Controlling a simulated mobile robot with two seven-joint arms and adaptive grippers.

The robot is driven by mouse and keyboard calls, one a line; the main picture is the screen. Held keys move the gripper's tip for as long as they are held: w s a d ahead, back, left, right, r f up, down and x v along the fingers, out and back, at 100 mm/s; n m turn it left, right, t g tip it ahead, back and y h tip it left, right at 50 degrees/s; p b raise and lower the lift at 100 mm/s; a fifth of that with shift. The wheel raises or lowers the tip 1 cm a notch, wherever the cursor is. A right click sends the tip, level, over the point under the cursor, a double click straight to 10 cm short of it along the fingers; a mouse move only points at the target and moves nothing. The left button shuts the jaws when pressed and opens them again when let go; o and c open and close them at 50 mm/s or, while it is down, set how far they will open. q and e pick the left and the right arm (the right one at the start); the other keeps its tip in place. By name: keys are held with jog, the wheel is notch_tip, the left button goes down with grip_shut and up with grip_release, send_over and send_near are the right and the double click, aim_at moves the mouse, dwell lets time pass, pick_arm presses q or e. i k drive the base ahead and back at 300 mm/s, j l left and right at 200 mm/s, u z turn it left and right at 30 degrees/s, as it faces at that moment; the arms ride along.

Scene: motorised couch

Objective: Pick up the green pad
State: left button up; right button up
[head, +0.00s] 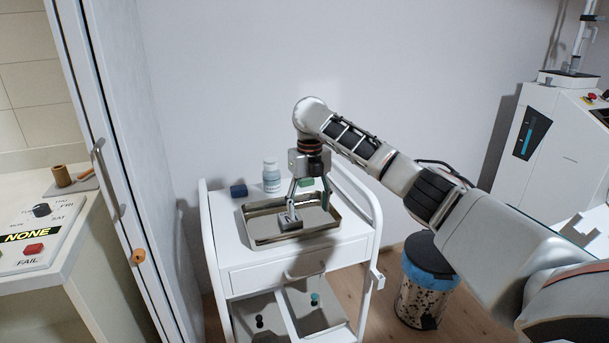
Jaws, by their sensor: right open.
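A small green block that looks like the green pad (306,183) shows behind the fingers of my right gripper, near the far rim of the metal tray; the gripper partly hides it. My right gripper (308,206) points down over the metal tray (262,240) on the white cart, with its fingers apart. A small grey metal piece (289,223) shows at the left fingertip, inside the tray; whether they touch, I cannot tell. I see nothing held between the fingers. My left gripper is not in view.
A bin (424,285) stands right of the cart, and a sliding door (130,150) stands left.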

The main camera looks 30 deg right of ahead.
aim_at(308, 181)
jog(key=i+l, duration=0.85)
jog(key=i, duration=0.05)
